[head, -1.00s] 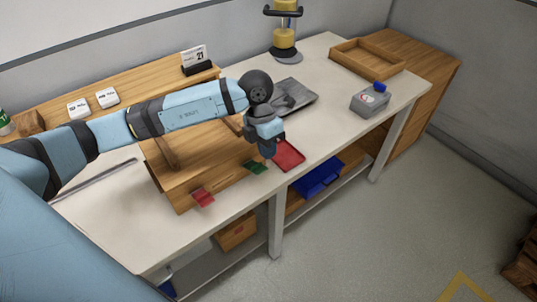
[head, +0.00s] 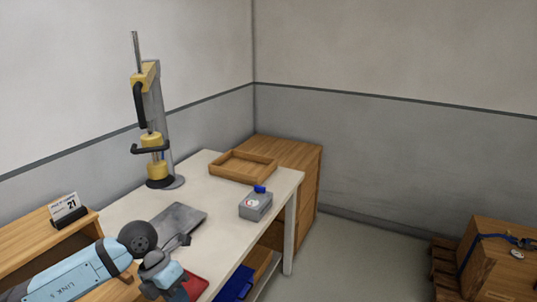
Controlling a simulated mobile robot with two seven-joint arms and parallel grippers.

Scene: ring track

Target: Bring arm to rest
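My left arm, light blue with dark joints, reaches in from the lower left of the head view, over the workbench (head: 228,236). Its wrist bends down beside a red tray (head: 195,286). My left gripper (head: 178,292) is at the bottom edge of the view, small and partly hidden by the wrist. I cannot make out its fingers or anything between them. My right arm and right gripper are not in view.
A grey plate (head: 180,222) lies just beyond the wrist. A yellow and grey press (head: 155,120), a wooden tray (head: 243,167) and a grey box with a blue knob (head: 256,207) stand further back. A wooden crate (head: 495,262) is at far right; floor between is clear.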

